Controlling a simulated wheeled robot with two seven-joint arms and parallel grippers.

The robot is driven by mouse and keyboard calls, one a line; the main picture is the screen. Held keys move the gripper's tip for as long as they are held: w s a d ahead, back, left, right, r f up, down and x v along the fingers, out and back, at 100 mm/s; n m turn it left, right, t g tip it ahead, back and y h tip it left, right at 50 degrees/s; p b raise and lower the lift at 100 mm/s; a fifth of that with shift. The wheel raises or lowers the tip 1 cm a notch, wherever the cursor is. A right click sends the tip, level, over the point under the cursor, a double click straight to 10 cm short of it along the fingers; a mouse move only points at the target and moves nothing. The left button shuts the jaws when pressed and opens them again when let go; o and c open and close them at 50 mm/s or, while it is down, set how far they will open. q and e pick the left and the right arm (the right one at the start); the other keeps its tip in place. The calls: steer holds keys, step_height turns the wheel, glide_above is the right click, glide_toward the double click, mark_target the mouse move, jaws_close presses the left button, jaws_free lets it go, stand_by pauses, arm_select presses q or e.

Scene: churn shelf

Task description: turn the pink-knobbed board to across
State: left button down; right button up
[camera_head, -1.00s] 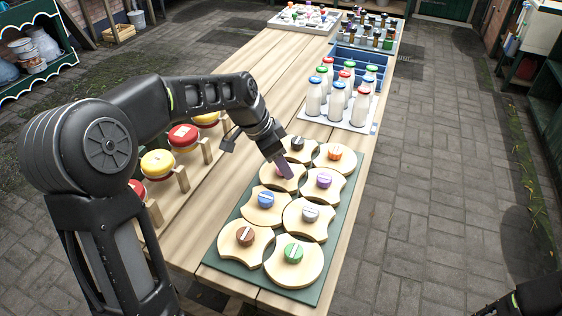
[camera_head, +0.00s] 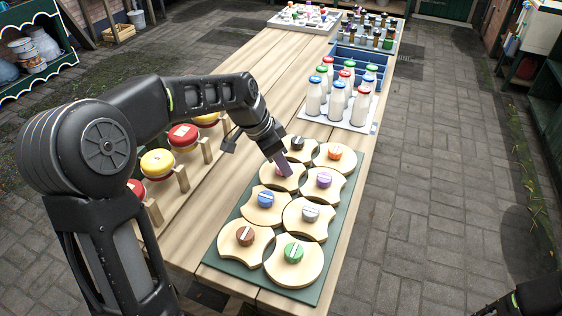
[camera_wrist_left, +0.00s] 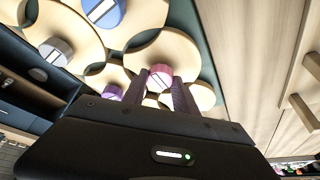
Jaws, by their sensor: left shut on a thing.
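The pink-knobbed board (camera_head: 293,183) is a pale wooden piece in the left column of the green tray (camera_head: 331,255), between the black-knobbed and blue-knobbed boards. Its pink knob (camera_wrist_left: 160,77) has a pale stripe and shows between my fingers in the left wrist view. My left gripper (camera_head: 282,168) is over this board, shut on the pink knob, and hides most of it in the head view. My right gripper is not clearly seen; only part of my right arm shows at the bottom right.
Boards with blue (camera_head: 265,199), black (camera_head: 297,143), purple (camera_head: 323,180), orange (camera_head: 335,153), grey, brown and green knobs sit close around it. Milk bottles (camera_head: 338,102) stand beyond the tray. Red and yellow round-topped things (camera_head: 157,163) stand left, below my arm.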

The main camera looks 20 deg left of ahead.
arm_select(q)
steer(key=n, duration=0.2)
steer(key=n+t+y+b, duration=0.1)
steer(key=n, duration=0.1)
steer(key=shift+d+n+y, duration=0.15)
steer(key=shift+n+y, duration=0.15)
steer(key=n+y+b, duration=0.1)
steer(key=n, duration=0.1)
steer(key=shift+d+n, duration=0.1)
steer(key=shift+n, duration=0.3)
steer(key=n+y+b, duration=0.1)
steer(key=n+b, duration=0.1)
steer(key=n+y+b, duration=0.1)
steer(key=n+b, duration=0.1)
steer(key=n, duration=0.1)
steer(key=shift+d+f, duration=0.1)
steer(key=shift+f, duration=0.05)
steer(key=n+y+b, duration=0.1)
steer(key=n, duration=0.2)
steer(key=shift+g, duration=0.4)
steer(key=shift+d+n+g+y+b, duration=0.1)
steer(key=shift+n+g+y+b, duration=0.25)
steer(key=shift+n, duration=0.75)
steer(key=shift+r, duration=0.2)
